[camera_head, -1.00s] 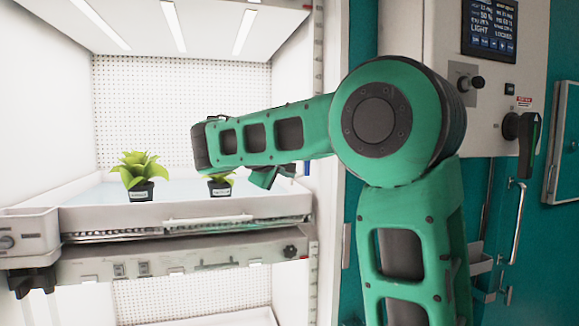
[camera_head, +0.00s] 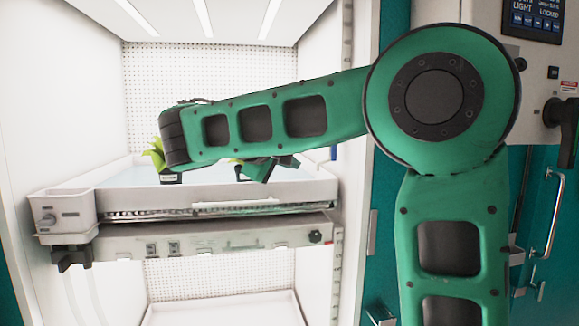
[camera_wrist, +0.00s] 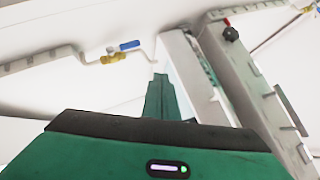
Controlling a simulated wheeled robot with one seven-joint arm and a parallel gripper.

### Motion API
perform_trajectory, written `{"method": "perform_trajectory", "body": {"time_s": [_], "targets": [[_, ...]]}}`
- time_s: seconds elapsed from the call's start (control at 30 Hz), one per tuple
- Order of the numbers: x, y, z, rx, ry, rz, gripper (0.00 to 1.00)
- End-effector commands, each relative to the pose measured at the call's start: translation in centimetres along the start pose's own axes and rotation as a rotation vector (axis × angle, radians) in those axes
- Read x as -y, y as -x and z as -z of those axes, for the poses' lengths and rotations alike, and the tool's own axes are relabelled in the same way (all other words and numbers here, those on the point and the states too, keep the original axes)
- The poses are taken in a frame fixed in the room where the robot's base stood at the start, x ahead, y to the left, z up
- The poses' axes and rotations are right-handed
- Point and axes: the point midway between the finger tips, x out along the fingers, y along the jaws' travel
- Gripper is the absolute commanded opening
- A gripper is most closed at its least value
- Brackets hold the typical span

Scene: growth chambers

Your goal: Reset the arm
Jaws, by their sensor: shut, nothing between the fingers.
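My green arm spans the head view in front of the open growth chamber. Part of my gripper (camera_head: 262,170) shows below the forearm, in front of the chamber's tray; its fingertips are not clear there. In the wrist view my gripper (camera_wrist: 162,92) points up the picture, its green fingers together with nothing between them. My forearm covers most of the left potted plant (camera_head: 157,152); only leaves and part of the pot show. The other plant is almost wholly hidden behind the arm.
The white tray (camera_head: 100,206) sits on a pulled-out shelf with a black knob (camera_head: 315,236). The wrist view shows a pipe with a blue-handled valve (camera_wrist: 129,45).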

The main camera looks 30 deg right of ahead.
Motion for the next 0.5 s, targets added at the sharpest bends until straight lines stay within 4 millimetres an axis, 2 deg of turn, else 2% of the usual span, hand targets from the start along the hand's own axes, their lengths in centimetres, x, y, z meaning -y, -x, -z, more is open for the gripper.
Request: {"method": "perform_trajectory", "body": {"time_s": [0.33, 0.43, 0.5], "targets": [[0.1, -0.3, -0.3, 0.004, -0.007, 0.01, 0.0], [0.5, -2.0, -2.3, 0.029, -0.04, 0.056, 0.0], [1.3, -3.8, -5.0, 0.064, -0.082, 0.119, 0.0]]}}
